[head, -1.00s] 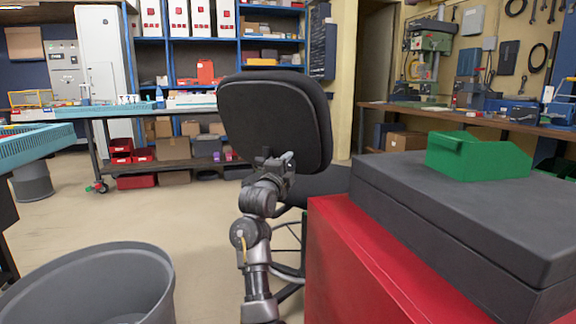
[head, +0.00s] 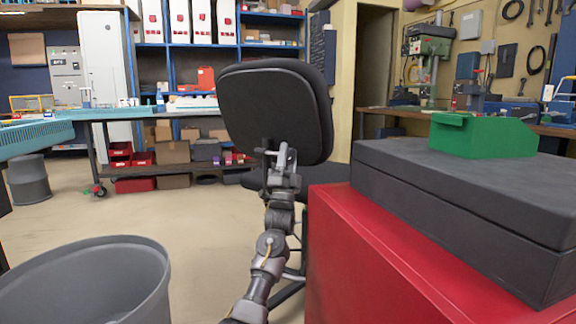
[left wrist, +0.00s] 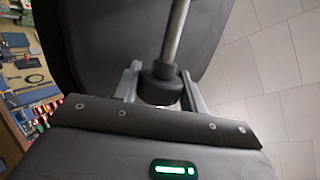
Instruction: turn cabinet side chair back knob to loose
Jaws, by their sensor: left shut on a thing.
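The black chair back (head: 272,105) stands beside the red cabinet (head: 385,262), its rear face toward me in the head view. My left gripper (head: 282,160) is at the lower part of the chair back. In the left wrist view, a dark round knob (left wrist: 160,85) sits between the two grey fingers of this gripper (left wrist: 160,92), at the end of a metal rod (left wrist: 177,30). The fingers are shut on the knob. In the head view, the gripper mostly hides the knob. My right gripper is in neither view.
A dark grey case (head: 465,195) lies on the cabinet with a green bin (head: 480,137) on top. A large grey waste bin (head: 90,285) stands at the lower left. Open floor (head: 205,240) lies between it and the chair. A workbench (head: 190,167) stands behind.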

